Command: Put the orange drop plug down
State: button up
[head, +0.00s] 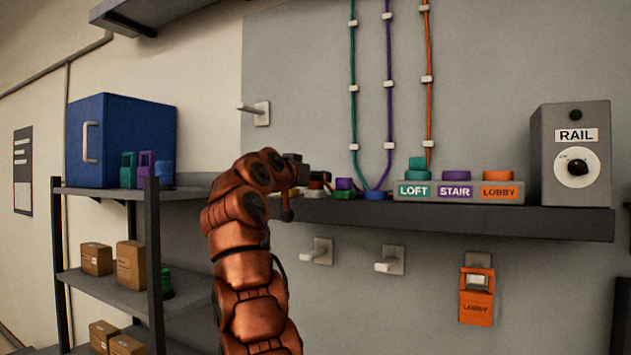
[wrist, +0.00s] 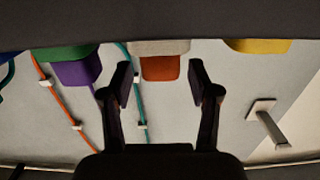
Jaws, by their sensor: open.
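An orange plug (wrist: 160,68) shows in the wrist view with a white block (wrist: 160,47) against it, on the shelf side. My gripper (wrist: 161,85) is open, with one finger on each side of the orange plug and a visible gap at both sides. In the head view my gripper (head: 318,176) is over the left part of the wall shelf and largely hides the plug there.
The wall shelf (head: 560,219) also holds a purple plug (head: 343,184) on a green block, a blue piece (head: 374,195), the labelled button box (head: 458,192) and the RAIL box (head: 590,150). A yellow block (wrist: 258,46) is beside the plug. Wall pegs (head: 386,265) and cords (head: 428,110) are nearby.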

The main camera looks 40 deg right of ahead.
jog(key=b+v, duration=0.3)
jog(key=v, duration=0.7)
jog(key=shift+a, duration=0.35)
jog(key=s+a+f+n+y, duration=0.1)
jog(key=a+f+n+y, duration=0.25)
jog(key=f, duration=0.55)
jog(key=s+a+f+n+y, duration=0.1)
jog(key=a+f+n+y, duration=0.2)
jog(key=f, duration=0.7)
jog(key=s+a+f+n+y, duration=0.15)
jog(key=a+f+n, duration=0.3)
jog(key=f, duration=0.45)
jog(key=s+a+f+n+g+y, duration=0.1)
jog(key=s+a+f+g+y, duration=0.1)
jog(key=s+a+f, duration=0.5)
jog(key=s+a+f+n+g+y, duration=0.1)
jog(key=s+a+f+g+y, duration=0.1)
jog(key=s+a+f, duration=0.5)
jog(key=s+a+f+n+g+y, duration=0.1)
jog(key=s+a+f+y, duration=0.3)
jog(key=s+f, duration=1.1)
jog(key=s+a+g, duration=0.1)
jog(key=s+a, duration=0.2)
jog(key=shift+a+n+g+y, duration=0.25)
jog(key=shift+n+g+y, duration=0.05)
jog(key=shift+g, duration=0.1)
